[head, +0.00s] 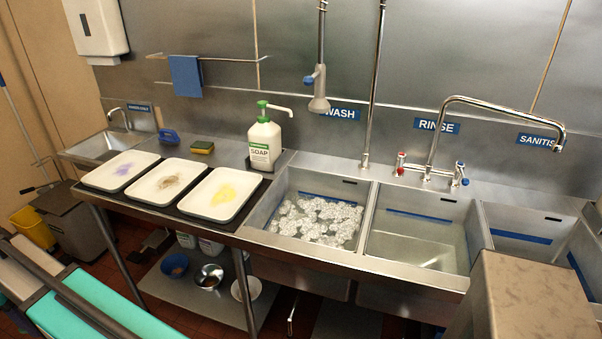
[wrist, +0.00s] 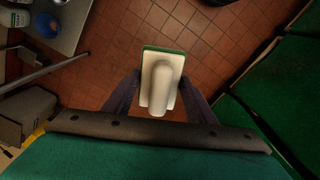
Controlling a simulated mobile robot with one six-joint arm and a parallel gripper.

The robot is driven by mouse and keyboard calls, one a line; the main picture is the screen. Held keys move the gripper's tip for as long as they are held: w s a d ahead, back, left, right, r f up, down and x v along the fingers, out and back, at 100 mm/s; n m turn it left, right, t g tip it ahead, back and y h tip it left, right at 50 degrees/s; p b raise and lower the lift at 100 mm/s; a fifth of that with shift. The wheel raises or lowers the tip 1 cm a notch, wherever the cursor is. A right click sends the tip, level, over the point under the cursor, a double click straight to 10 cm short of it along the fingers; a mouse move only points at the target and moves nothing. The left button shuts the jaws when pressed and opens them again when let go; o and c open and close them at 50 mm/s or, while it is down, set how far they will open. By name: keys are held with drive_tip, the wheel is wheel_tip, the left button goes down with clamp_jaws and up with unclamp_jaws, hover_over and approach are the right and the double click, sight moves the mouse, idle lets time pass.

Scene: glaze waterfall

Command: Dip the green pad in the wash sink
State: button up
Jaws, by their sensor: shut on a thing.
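In the wrist view my gripper (wrist: 158,88) is shut on the green pad (wrist: 149,48), which has a white back and a rounded white handle. Its green layer shows only as a thin edge at the far side; the rest of its face is hidden. The pad is over red tiled floor, clear of other things. Neither gripper nor held pad can be made out in the head view. The wash sink (head: 287,187) is the left basin of the sink row there, below the WASH label (head: 342,114). White suds (head: 318,219) cover much of its water.
Left of the wash sink, three white trays (head: 223,194) with coloured stains lie on a dark mat. A soap bottle (head: 264,143), a yellow-green sponge (head: 202,147) and a blue pad (head: 168,136) stand behind. A sprayer (head: 319,103) hangs above the suds. The rinse basin (head: 415,246) is to the right.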

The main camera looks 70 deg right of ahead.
drive_tip(key=s+d+r+m+p, duration=0.1)
drive_tip(key=s+d+p, duration=0.15)
drive_tip(key=d, duration=1.05)
drive_tip(key=s+d+r+m+g+h+p, duration=0.1)
drive_tip(key=s+d+r, duration=0.15)
drive_tip(key=d, duration=1.15)
drive_tip(key=s+d+m+p, duration=0.1)
drive_tip(key=s+d, duration=0.3)
drive_tip(key=d, duration=0.9)
drive_tip(key=shift+m+g, duration=0.3)
drive_tip(key=shift+m, duration=0.4)
drive_tip(key=s+d, duration=0.4)
drive_tip(key=d, duration=0.1)
drive_tip(key=s+d+r+p, duration=0.1)
drive_tip(key=s+d, duration=0.3)
drive_tip(key=d, duration=0.2)
drive_tip(key=s+d+r+p, duration=0.1)
drive_tip(key=s+d, duration=0.4)
drive_tip(key=shift+d+r, duration=0.1)
drive_tip(key=shift+d, duration=0.1)
drive_tip(key=s+d+r+p, duration=0.1)
drive_tip(key=s+d, duration=0.5)
drive_tip(key=s, duration=0.4)
drive_tip(key=s+d+r+m+p, duration=0.1)
drive_tip(key=s+d, duration=0.5)
drive_tip(key=s, duration=0.4)
drive_tip(key=shift+s+d+m+g+h, duration=0.2)
drive_tip(key=shift+d+m+g+h, duration=0.1)
drive_tip(key=shift+d+g, duration=0.1)
drive_tip(key=shift+f, duration=0.2)
